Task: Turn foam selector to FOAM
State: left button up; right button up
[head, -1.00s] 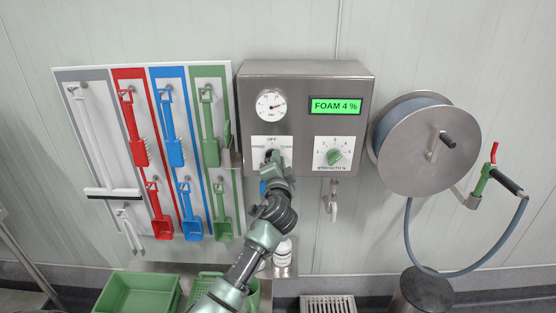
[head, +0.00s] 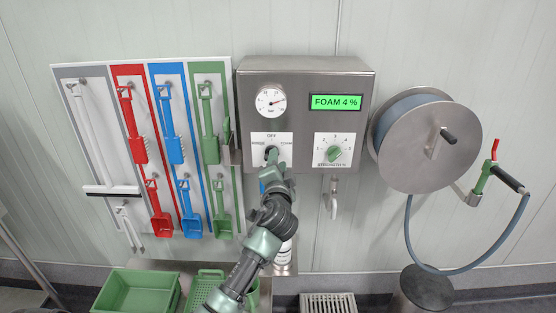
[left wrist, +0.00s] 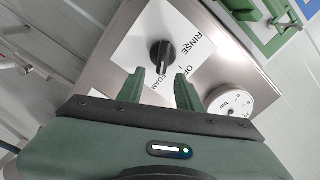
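The foam selector is a black knob (head: 270,152) on a white plate marked RINSE, OFF and FOAM, at the lower left of the steel panel (head: 305,80). In the left wrist view the knob (left wrist: 162,54) stands clear, its pointer end toward the FOAM side of the plate. The green display (head: 336,103) reads FOAM 4 %. My left gripper (head: 274,161) is just in front of the selector and partly covers it in the head view. The left wrist view shows its two fingers (left wrist: 158,88) apart, with nothing between them, short of the knob. My right gripper is not in view.
A green strength knob (head: 334,153) sits right of the selector and a pressure gauge (head: 270,101) above it. A tap (head: 334,205) hangs below the panel. The tool board (head: 237,200) is close on the left, the hose reel (head: 425,150) on the right.

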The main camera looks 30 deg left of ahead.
pick_arm(q)
jog(key=shift+b+v, duration=0.5)
jog(key=shift+v, duration=1.95)
